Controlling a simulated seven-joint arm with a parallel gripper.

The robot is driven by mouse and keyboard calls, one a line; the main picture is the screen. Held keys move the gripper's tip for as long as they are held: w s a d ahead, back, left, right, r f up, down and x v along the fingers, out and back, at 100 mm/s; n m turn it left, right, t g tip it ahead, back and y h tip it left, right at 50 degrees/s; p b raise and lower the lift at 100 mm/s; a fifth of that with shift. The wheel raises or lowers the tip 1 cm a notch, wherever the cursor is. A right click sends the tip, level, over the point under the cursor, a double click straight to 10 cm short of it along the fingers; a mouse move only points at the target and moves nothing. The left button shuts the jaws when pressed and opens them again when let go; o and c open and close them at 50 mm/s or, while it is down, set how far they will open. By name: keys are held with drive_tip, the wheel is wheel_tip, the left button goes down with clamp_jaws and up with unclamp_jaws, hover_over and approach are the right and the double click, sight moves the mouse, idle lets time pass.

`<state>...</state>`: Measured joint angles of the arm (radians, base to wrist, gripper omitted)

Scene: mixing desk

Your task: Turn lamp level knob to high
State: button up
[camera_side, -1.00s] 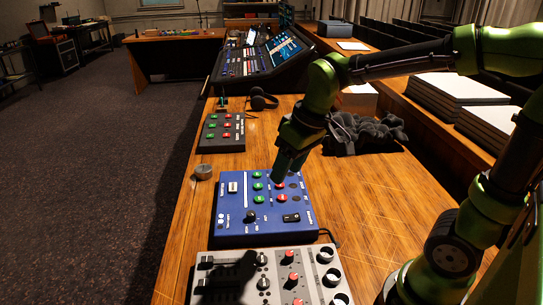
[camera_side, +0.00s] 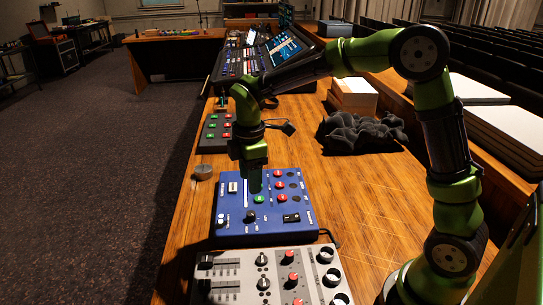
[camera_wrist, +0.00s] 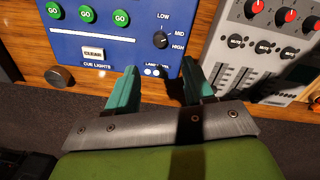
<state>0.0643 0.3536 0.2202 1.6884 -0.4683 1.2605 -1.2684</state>
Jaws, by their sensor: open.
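The lamp level knob (camera_wrist: 161,40) is a small black knob on the blue cue light box (camera_wrist: 110,48), with LOW, MID and HIGH printed around it. In the side view my gripper (camera_side: 254,188) points down above the blue box (camera_side: 290,232), behind the knob (camera_side: 250,216), and covers some green buttons.
A grey mixer (camera_side: 245,262) with knobs and faders stands next to the blue box on the near side. A round metal knob (camera_side: 203,172) sits at the desk's left edge. A black button box (camera_side: 213,133) stands farther back. Dark crumpled cloth (camera_side: 360,134) lies to the right.

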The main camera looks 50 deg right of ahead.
sight(251, 213)
drive_tip(key=f, duration=1.1)
drive_tip(key=shift+w+d, duration=0.1)
drive_tip(key=shift+w, duration=0.15)
drive_tip(key=shift+r, duration=0.1)
clamp_jaws()
drive_tip(key=shift+m, duration=0.3)
drive_tip(key=m, duration=0.5)
drive_tip(key=shift+m, duration=0.3)
drive_tip(key=m, duration=0.5)
drive_tip(key=shift+m+g, duration=0.3)
